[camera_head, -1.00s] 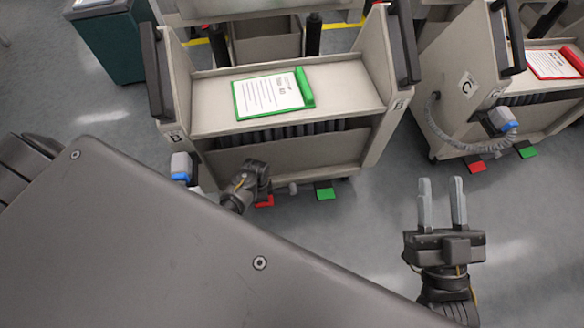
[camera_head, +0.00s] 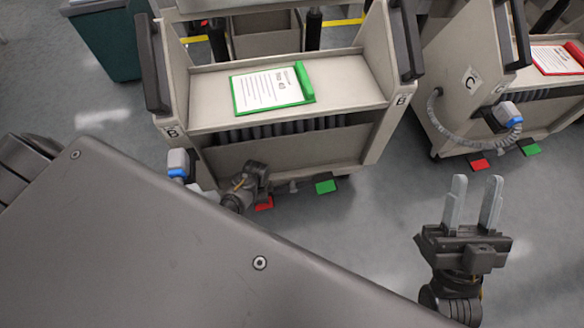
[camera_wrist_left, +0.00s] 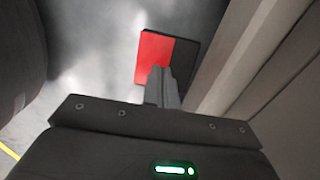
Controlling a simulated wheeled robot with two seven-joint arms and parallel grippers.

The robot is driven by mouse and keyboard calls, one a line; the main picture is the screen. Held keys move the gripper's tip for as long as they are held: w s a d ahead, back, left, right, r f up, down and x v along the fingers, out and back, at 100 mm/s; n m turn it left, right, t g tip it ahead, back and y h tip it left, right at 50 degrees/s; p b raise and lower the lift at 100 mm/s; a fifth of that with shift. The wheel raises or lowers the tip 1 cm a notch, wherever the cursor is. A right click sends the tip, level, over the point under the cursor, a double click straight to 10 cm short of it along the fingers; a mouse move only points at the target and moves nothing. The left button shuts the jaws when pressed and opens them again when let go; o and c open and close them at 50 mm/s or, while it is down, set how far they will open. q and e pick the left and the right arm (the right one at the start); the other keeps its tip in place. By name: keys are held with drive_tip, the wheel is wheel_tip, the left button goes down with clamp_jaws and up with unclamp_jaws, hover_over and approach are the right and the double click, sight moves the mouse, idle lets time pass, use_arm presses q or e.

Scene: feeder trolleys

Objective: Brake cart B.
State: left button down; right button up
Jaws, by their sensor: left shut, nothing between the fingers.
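Cart B (camera_head: 290,158) is a beige trolley with black handles, in the middle of the head view. At its foot are a red pedal (camera_head: 264,203) and a green pedal (camera_head: 325,187). My left gripper (camera_head: 262,188) is low in front of the cart, by the red pedal and partly hiding it. In the left wrist view its fingers (camera_wrist_left: 161,80) are shut with nothing between them, and their tips overlap the lower edge of the red pedal (camera_wrist_left: 154,52). I cannot tell whether they touch. My right gripper (camera_head: 474,190) is open and empty, right of cart B.
A green-framed clipboard (camera_head: 268,88) lies on cart B's shelf. Cart C (camera_head: 455,95) stands to the right, with a hose, a red pedal (camera_head: 480,164) and a green pedal (camera_head: 531,150). A dark green bin (camera_head: 108,45) is at the back left. Floor between the carts is free.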

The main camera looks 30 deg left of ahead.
use_arm(q)
drive_tip(key=shift+r, duration=0.1)
